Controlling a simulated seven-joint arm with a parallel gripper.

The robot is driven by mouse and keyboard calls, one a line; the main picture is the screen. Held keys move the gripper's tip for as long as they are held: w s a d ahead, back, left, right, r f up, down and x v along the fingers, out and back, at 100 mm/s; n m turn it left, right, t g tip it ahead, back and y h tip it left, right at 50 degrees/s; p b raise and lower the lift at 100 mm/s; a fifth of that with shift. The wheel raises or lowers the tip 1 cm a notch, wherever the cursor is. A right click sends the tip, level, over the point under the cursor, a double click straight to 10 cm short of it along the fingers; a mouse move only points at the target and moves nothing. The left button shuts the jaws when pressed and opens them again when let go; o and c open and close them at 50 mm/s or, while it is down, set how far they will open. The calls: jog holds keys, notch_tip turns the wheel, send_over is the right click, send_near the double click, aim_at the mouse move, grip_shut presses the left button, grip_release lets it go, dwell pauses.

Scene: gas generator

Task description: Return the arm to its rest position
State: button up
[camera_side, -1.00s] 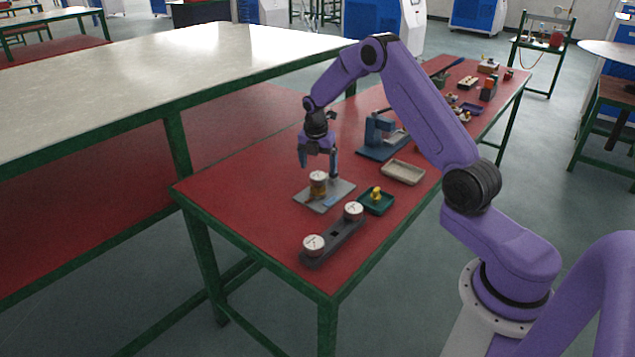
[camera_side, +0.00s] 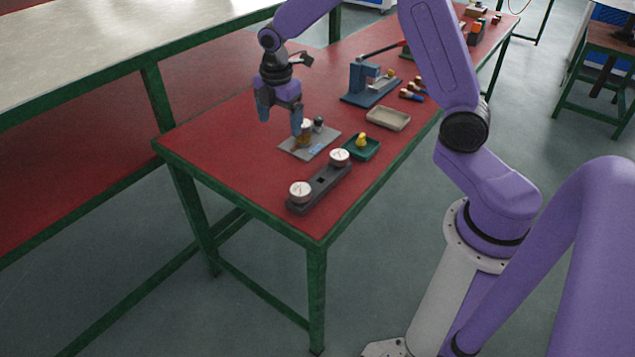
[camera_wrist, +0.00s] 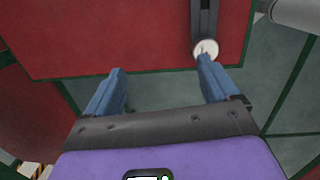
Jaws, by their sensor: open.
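My gripper (camera_side: 279,112) is open and empty in the side view. It hangs fingers down above the red table (camera_side: 228,178). Past the right finger, that view shows a dark bar with a white-topped round piece (camera_wrist: 205,48), and the table's edge.
A dark bar (camera_side: 319,185) with two white-topped pieces lies near the front edge. A green tray (camera_side: 368,154) with a yellow piece, a beige tray (camera_side: 388,119) and a blue stand (camera_side: 357,80) are to its right and behind. The table's left front is clear.

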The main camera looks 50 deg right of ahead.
jog(key=s+a+r+m, duration=0.15)
jog(key=s+a, duration=0.25)
jog(key=s, duration=0.4)
jog(key=s+a+r+m, duration=0.1)
jog(key=s+a+r, duration=0.25)
jog(key=s, duration=0.35)
jog(key=s+d+m+y, duration=0.1)
jog(key=s+m, duration=0.2)
jog(key=s, duration=1.5)
jog(key=shift+d+r+g, duration=0.2)
jog(key=shift+d+g, duration=0.1)
